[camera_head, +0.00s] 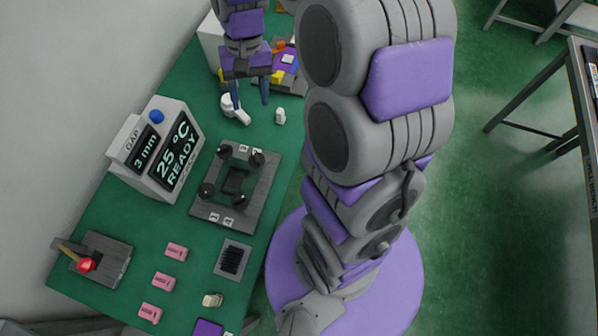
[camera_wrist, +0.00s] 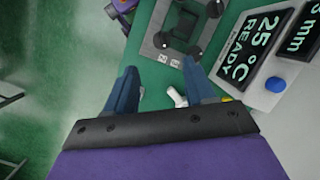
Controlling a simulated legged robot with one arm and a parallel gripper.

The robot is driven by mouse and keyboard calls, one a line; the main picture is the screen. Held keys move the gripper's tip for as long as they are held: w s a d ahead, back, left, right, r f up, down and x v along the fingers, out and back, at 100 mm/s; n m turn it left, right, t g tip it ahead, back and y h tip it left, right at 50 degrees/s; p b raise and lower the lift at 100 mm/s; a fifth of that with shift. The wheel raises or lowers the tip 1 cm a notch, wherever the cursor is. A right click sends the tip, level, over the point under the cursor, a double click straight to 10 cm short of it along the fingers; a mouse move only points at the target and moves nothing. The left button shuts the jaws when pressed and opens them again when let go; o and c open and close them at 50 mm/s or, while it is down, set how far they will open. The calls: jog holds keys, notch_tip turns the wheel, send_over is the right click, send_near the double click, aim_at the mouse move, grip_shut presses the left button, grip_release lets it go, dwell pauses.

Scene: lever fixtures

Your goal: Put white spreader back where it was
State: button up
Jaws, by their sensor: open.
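My gripper (camera_head: 250,98) points down over the green table at the far end, its two blue fingers spread apart. A white tool that looks like the spreader (camera_head: 236,110) lies by its left fingertip, partly hidden behind it. In the wrist view my gripper (camera_wrist: 160,72) is open with nothing held between the fingers. There the white spreader (camera_wrist: 176,97) shows beside the right finger, partly covered by it. I cannot tell whether finger and spreader touch. A small white block (camera_head: 280,116) stands apart to the right.
A grey plate with black posts (camera_head: 235,185) lies nearer on the table. A display box (camera_head: 160,150) reads 25 °C READY and 3 mm. A red-knobbed lever (camera_head: 87,264), pink blocks (camera_head: 176,251) and a black brush-like pad (camera_head: 232,259) are at the near end. Coloured items (camera_head: 285,65) sit behind my gripper.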

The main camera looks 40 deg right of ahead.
jog(key=s+a+r+n+h, duration=0.1)
jog(key=s+n, duration=0.1)
jog(key=s, duration=0.9)
jog(key=s+a+r+n+h, duration=0.1)
jog(key=s, duration=1)
jog(key=shift+s+a+n+t, duration=0.3)
jog(key=shift+n+t, duration=0.1)
